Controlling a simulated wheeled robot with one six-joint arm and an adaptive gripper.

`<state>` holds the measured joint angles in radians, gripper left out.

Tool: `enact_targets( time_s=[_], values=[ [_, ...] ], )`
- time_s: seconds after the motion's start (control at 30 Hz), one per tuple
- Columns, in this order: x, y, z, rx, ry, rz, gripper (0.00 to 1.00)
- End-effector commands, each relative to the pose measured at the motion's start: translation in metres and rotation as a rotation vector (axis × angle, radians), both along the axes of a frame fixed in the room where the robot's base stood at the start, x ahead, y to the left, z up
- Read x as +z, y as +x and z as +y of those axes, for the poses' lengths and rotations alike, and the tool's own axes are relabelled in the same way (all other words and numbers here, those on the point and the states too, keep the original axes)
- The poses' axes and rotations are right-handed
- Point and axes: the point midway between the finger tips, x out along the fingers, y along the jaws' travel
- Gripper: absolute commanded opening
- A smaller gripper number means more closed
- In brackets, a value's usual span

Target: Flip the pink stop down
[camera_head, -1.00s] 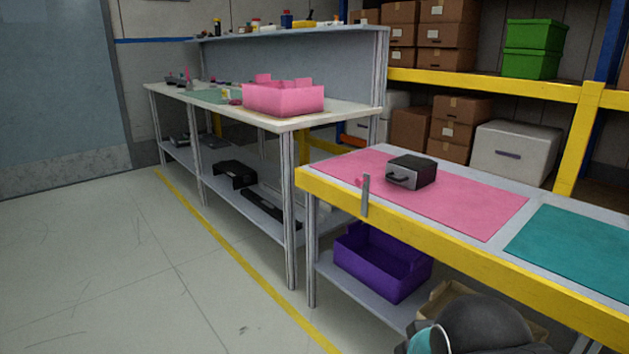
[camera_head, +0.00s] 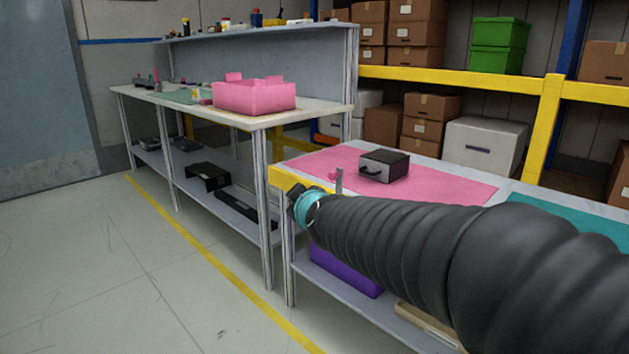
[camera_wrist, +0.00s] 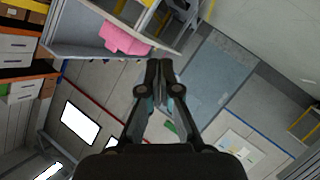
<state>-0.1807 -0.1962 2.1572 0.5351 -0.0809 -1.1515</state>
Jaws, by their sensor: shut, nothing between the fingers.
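The pink stop (camera_head: 332,176) is a small pink piece at the near left edge of the pink mat, beside an upright grey metal strip (camera_head: 339,181). Its exact pose is too small to tell. A black box with a grey front and a handle (camera_head: 384,166) sits on the mat behind it. My gripper (camera_wrist: 159,92) is shut and empty in the wrist view, pointing away from the stop, which does not show there. In the head view my arm reaches in front of the bench and its end is left of and below the stop.
The pink mat (camera_head: 440,187) lies on a bench with a yellow front edge. A purple bin (camera_head: 345,272) is on the shelf below, partly hidden by my arm. A pink bin (camera_head: 254,97) stands on the left workbench. Floor at left is clear.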

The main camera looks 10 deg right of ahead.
Motion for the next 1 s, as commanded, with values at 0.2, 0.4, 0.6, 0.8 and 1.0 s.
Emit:
enact_targets(
  time_s=[0.2, 0.4, 0.6, 0.8, 1.0],
  values=[
    [0.000, 0.090, 0.003, -0.129, -0.310, -0.219, 0.00],
    [-0.018, 0.134, -0.005, -0.316, -0.619, -0.275, 0.00],
    [-0.034, 0.147, -0.011, -0.435, -0.812, -0.250, 0.00],
    [-0.037, 0.148, -0.013, -0.465, -0.860, -0.237, 0.00],
    [-0.037, 0.148, -0.013, -0.464, -0.858, -0.237, 0.00]
  ],
)
